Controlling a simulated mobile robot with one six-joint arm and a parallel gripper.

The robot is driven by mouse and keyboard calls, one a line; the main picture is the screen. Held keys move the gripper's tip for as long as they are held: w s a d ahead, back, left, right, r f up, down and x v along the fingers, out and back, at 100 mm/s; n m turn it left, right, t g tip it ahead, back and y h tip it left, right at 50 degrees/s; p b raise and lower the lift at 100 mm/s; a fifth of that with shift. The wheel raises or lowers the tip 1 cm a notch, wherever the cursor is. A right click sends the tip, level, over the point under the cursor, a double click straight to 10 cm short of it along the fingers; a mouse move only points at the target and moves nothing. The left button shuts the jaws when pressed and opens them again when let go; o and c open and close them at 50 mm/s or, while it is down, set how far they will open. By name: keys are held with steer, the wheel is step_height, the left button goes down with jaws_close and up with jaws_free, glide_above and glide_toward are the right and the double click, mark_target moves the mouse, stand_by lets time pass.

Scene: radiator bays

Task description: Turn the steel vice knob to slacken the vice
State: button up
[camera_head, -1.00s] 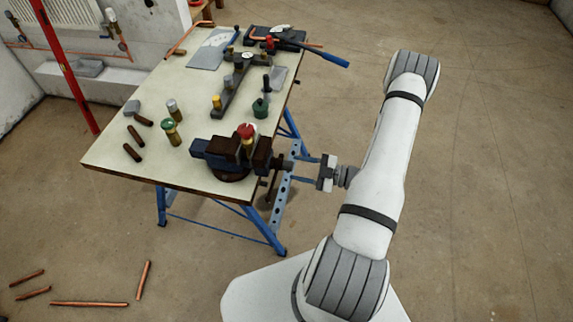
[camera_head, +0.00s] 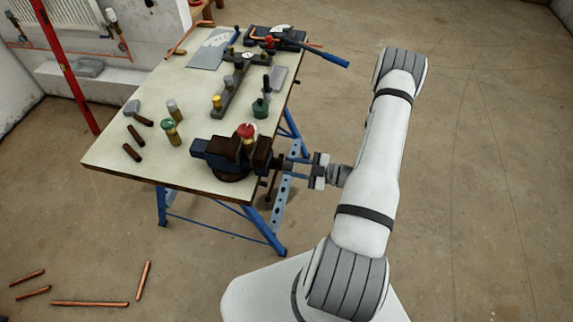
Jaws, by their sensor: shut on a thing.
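The vice (camera_head: 226,157), dark blue and brown, is fixed at the front right edge of the workbench (camera_head: 120,158). A valve with a red top (camera_head: 246,131) stands upright between its jaws. My gripper (camera_head: 286,164) reaches in level from the right, its fingers around the vice's right end. The steel vice knob is between the fingers and mostly hidden by them. My gripper is shut on it.
A bender with a blue handle (camera_head: 335,60) overhangs the back right. Copper pipes (camera_head: 90,303) lie on the floor. The floor to the right is clear.

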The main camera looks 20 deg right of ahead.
jaws_close()
steer(key=n+b, duration=2.1)
steer(key=n, duration=1)
steer(key=shift+r, duration=0.1)
